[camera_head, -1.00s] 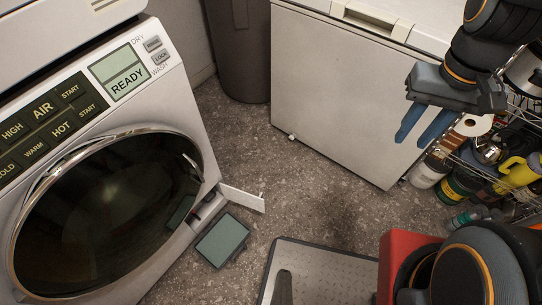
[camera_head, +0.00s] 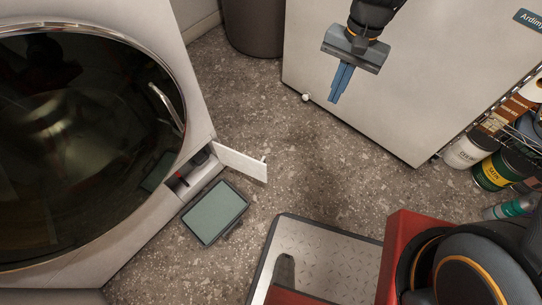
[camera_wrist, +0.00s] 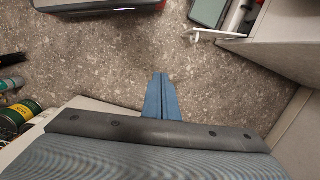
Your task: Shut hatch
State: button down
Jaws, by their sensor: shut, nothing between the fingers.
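The small white hatch (camera_head: 240,164) at the washer's lower front corner stands open, swung out to the right of its recess (camera_head: 194,170). It also shows in the wrist view (camera_wrist: 208,34), at the top right. My gripper (camera_head: 336,98) is up and right of the hatch in the head view, apart from it, in front of the white chest. Its blue fingers are together and empty, also in the wrist view (camera_wrist: 158,78). A grey-green filter panel (camera_head: 215,212) lies on the floor just below the hatch.
The washer (camera_head: 200,95) with its large round dark door fills the left. A white chest (camera_head: 400,70) stands at the back, with bottles (camera_head: 470,150) on a rack at the right. A dark bin (camera_head: 255,28) is at the back. Speckled floor between hatch and chest is clear.

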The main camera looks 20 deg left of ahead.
jog(key=w+a+f+b, duration=0.1)
jog(key=a+f+b, duration=0.4)
jog(key=f, duration=0.3)
jog(key=a+f+m+g+b, duration=0.1)
jog(key=a+f+b, duration=0.3)
jog(key=f, duration=0.4)
jog(key=w+a+f+b, duration=0.1)
jog(key=a+f+b, duration=0.4)
jog(key=f, duration=0.3)
jog(key=s+a+f+b, duration=0.2)
jog(key=s+f+b, duration=0.4)
jog(key=f, duration=0.3)
jog(key=shift+f+m+b, duration=0.3)
jog(key=shift+b, duration=0.1)
jog(key=shift+s, duration=0.1)
jog(key=shift+s, duration=0.15)
